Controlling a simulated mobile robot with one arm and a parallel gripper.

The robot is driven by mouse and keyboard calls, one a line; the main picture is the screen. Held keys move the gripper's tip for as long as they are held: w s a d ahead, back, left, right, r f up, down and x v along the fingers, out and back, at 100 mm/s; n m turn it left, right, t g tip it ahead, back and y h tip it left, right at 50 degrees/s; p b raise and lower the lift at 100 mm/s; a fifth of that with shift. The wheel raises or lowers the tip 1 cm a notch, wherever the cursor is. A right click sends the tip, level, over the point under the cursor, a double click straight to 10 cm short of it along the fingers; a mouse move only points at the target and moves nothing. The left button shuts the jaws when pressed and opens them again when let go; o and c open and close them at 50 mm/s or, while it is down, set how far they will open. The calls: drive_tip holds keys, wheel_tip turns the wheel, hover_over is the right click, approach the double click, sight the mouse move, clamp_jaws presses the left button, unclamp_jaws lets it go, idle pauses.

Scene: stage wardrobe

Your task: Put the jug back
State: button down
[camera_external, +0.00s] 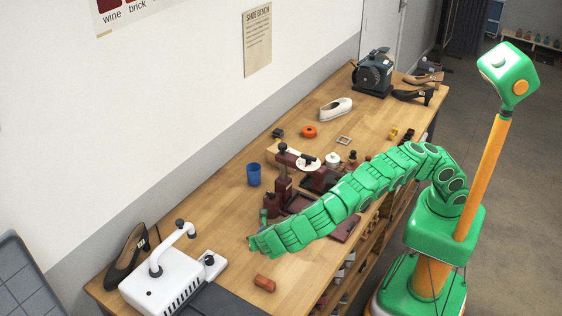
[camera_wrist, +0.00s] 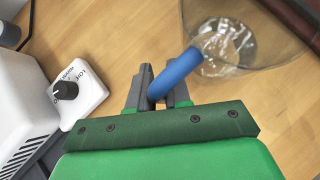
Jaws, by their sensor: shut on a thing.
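The jug has a clear, see-through body (camera_wrist: 270,58) and a blue handle (camera_wrist: 178,72). In the wrist view it fills the upper right, and its top is cut off by the frame. My gripper (camera_wrist: 158,88) is shut on the blue handle, with one dark finger on each side of it. I cannot tell whether the jug touches the bench top. In the external view the end of my arm (camera_external: 262,241) is low over the near part of the bench; the jug cannot be made out clearly there.
A white machine (camera_external: 165,280) with a knob box (camera_wrist: 78,100) stands left of my gripper. Dark red tools (camera_external: 283,192) and a blue cup (camera_external: 253,174) stand beyond. A red-brown block (camera_external: 264,283) lies nearer on the wooden bench (camera_external: 228,228).

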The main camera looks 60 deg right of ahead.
drive_tip(key=shift+w+f, duration=0.1)
drive_tip(key=shift+f, duration=1.55)
drive_tip(key=shift+f, duration=0.1)
drive_tip(key=c, duration=1.1)
unclamp_jaws()
drive_tip(key=shift+a, duration=0.1)
drive_tip(key=v, duration=1.2)
